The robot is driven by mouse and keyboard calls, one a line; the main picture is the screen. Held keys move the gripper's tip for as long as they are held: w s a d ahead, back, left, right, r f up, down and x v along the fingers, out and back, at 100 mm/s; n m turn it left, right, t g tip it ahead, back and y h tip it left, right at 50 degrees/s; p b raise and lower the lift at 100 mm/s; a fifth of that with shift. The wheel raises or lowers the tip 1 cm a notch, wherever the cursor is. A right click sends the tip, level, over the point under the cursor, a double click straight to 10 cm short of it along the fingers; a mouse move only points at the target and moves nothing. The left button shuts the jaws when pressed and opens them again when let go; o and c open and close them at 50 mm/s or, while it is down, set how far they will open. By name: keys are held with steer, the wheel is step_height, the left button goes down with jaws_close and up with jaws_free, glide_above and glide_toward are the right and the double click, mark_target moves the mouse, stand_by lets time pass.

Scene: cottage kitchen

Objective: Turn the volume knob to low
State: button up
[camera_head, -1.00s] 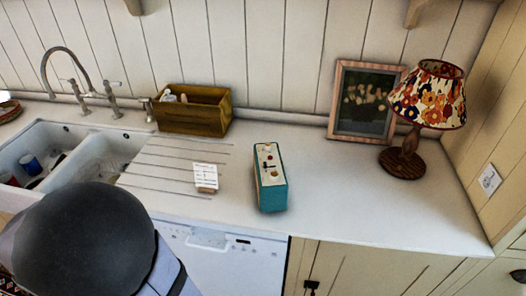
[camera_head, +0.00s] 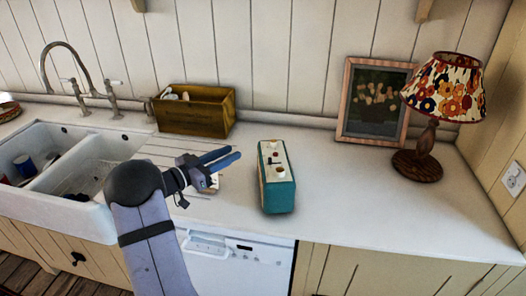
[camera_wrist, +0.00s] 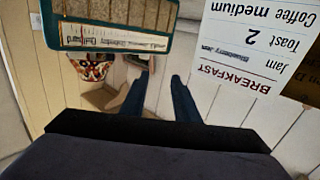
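A teal radio (camera_head: 279,197) stands upright on the white counter. Its pale top panel carries a cream knob (camera_head: 281,171) near the front, a small red part and a dark mark behind it. I cannot read labels or the knob's setting. My gripper (camera_head: 234,152) is left of the radio, over the drainboard side, fingers pointing right toward it and apart from it. The fingers are open with nothing between them. In the wrist view, the radio's front and teal edge (camera_wrist: 113,47) show at upper left beyond the fingers (camera_wrist: 159,82); its knobs are out of view there.
A breakfast note card (camera_wrist: 245,45) stands close by my gripper, mostly hidden behind it in the head view. A wooden box (camera_head: 195,115) is behind, a sink (camera_head: 60,195) at left. A picture frame (camera_head: 345,105) and lamp (camera_head: 418,165) stand right. Counter right of the radio is clear.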

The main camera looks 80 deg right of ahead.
mark_target(271, 143)
steer(key=shift+m+g+y, duration=0.5)
steer(key=shift+g, duration=0.3)
steer(key=shift+s+a+p+x, duration=0.3)
steer(key=shift+p+x, duration=0.25)
steer(key=shift+x, duration=1.7)
steer(key=shift+s+a+p+x, duration=0.3)
steer(key=shift+p+x, duration=0.25)
steer(key=shift+x, duration=1.7)
steer(key=shift+s+a+p+x, duration=0.25)
steer(key=shift+p+x, duration=0.3)
steer(key=shift+x, duration=1.7)
steer(key=shift+f, duration=0.2)
steer(key=shift+s, duration=0.1)
jaws_close()
